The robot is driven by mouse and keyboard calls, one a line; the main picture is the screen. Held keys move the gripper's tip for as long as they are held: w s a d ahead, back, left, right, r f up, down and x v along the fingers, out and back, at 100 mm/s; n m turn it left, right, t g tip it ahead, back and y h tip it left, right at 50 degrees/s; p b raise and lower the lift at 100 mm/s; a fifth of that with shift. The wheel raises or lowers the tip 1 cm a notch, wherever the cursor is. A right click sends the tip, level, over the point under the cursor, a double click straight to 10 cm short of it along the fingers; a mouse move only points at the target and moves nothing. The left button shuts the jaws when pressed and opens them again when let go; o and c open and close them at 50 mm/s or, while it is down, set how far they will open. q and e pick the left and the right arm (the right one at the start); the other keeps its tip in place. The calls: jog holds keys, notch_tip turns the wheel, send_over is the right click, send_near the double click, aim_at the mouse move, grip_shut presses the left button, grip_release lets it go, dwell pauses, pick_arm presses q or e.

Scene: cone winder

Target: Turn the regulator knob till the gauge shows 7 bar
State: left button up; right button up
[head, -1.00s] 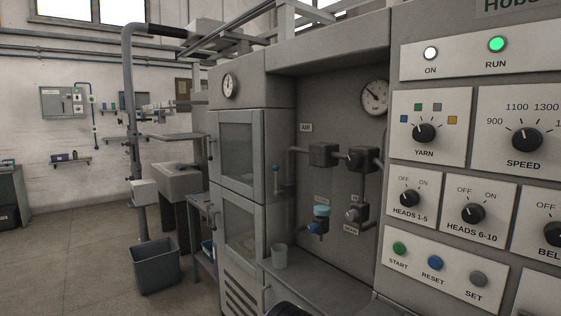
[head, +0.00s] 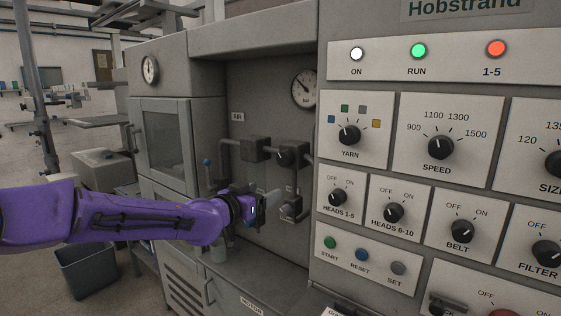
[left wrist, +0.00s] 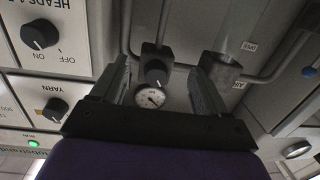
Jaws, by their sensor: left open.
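The regulator knob (head: 285,158) is a dark round knob on a block of the air pipe, in the recess of the grey cabinet. It also shows in the left wrist view (left wrist: 156,73), between my fingers and apart from them. The round white gauge (head: 304,88) is above it, partly cut off by the control panel's edge; its needle points up and left, but its numbers are too small to read. It also shows in the left wrist view (left wrist: 150,97). My left gripper (head: 272,201) is open and empty, below the knob in the head view. My right gripper is not in view.
The control panel (head: 383,174) with knobs and buttons juts out right of the recess. A valve (head: 291,208) on the lower pipe sits close by my left gripper. A second gauge (head: 150,70) is on the left cabinet. A grey bin (head: 88,272) stands on the floor.

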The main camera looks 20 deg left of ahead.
pick_arm(q)
jog(key=m, duration=0.1)
send_near(282, 161)
jog(key=p+x, duration=0.5)
jog(key=x, duration=0.3)
jog(key=shift+w+r, duration=0.1)
jog(key=shift+w, duration=0.2)
jog(key=shift+w+d, duration=0.15)
jog(key=shift+w, duration=0.15)
jog(key=c, duration=1)
